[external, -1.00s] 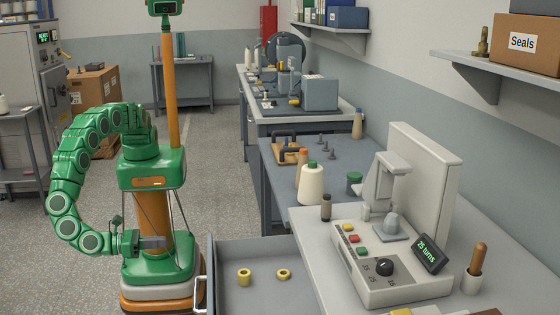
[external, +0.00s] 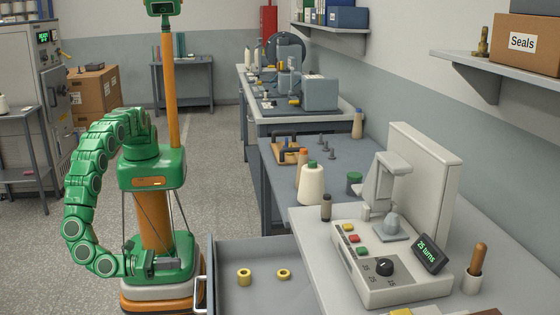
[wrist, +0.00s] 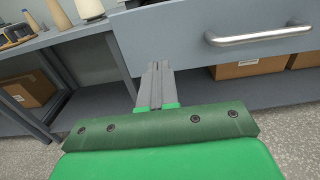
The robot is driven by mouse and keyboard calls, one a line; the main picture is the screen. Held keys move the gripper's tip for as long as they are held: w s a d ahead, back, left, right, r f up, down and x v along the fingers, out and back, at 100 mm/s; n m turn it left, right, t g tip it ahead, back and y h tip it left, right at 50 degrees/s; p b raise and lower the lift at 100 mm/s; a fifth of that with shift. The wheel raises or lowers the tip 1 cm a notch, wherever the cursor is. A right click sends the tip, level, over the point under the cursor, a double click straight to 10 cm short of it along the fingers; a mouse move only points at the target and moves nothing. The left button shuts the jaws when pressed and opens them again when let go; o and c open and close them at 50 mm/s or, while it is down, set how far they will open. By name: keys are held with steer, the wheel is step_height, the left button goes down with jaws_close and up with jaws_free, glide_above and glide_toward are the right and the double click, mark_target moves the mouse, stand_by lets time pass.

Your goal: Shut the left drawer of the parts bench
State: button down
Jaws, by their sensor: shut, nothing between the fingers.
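The left drawer (external: 240,300) of the parts bench (external: 304,225) stands pulled out, with its front towards my body. Its silver bar handle (external: 202,285) is on the front, and it also shows at the upper right in the wrist view (wrist: 258,35). My gripper (external: 176,262) is shut and empty, low and just left of the drawer front. In the wrist view the closed fingertips (wrist: 157,66) overlap the left lower part of the grey drawer front (wrist: 165,35), left of the handle. I cannot tell if they touch it.
Two yellow bobbins (external: 244,277) (external: 284,274) lie in the open drawer. A winding machine (external: 385,265) stands on the bench top, with a thread cone (external: 312,185) on the surface behind. Cardboard boxes (wrist: 250,66) sit under the drawer. Speckled floor lies clear behind my body.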

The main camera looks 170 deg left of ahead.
steer(key=a, duration=0.8)
steer(key=shift+a, duration=0.15)
